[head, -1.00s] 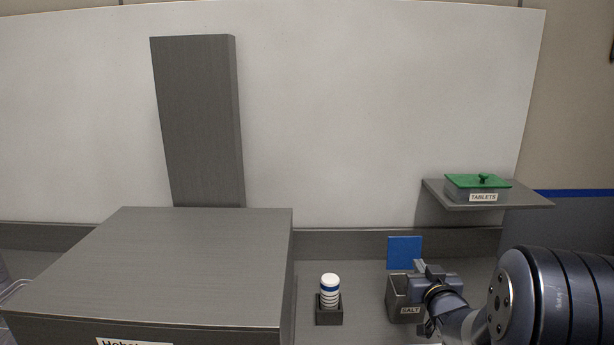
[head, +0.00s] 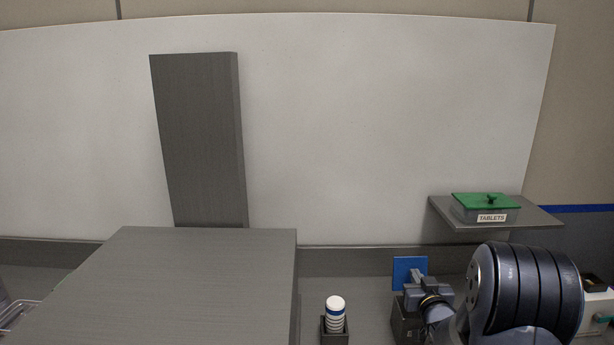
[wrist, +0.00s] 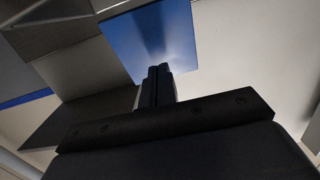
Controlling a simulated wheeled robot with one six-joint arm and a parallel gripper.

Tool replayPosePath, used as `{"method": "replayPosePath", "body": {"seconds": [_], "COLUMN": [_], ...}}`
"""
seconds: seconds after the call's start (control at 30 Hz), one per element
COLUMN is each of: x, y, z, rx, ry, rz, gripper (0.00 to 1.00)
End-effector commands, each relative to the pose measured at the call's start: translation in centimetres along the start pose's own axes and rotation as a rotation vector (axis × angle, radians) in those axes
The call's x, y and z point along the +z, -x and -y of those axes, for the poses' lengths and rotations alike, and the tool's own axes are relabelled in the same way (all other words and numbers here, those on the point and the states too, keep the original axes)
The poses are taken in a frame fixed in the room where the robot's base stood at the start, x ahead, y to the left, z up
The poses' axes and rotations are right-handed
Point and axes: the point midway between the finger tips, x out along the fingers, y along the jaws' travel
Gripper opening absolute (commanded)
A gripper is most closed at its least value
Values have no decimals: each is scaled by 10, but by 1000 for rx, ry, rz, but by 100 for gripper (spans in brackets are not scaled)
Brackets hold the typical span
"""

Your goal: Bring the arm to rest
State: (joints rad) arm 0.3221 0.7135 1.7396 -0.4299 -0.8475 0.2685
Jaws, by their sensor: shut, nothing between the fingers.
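My gripper (head: 416,277) is at the lower right of the head view, in front of a blue square panel (head: 408,265) and above a dark grey box (head: 404,325), which my arm partly hides. In the wrist view my gripper (wrist: 158,72) has its two fingers together with nothing between them. The blue panel (wrist: 150,35) shows just beyond the fingertips in that view; I cannot tell whether they touch it.
A large grey cabinet (head: 200,250) fills the lower left. A white cylinder stack with a blue band (head: 335,312) stands in a small dark holder (head: 334,338). A shelf (head: 535,217) at right bears a green-lidded tablets box (head: 465,214).

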Motion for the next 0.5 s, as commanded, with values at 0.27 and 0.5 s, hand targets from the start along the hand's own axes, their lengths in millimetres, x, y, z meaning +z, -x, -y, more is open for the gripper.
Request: {"method": "replayPosePath", "body": {"seconds": [0.27, 0.5], "x": [8, 11], "y": [23, 64], "z": [0, -1], "rx": [2, 3], "ry": [1, 0], "rz": [-80, -79], "gripper": [0, 0]}}
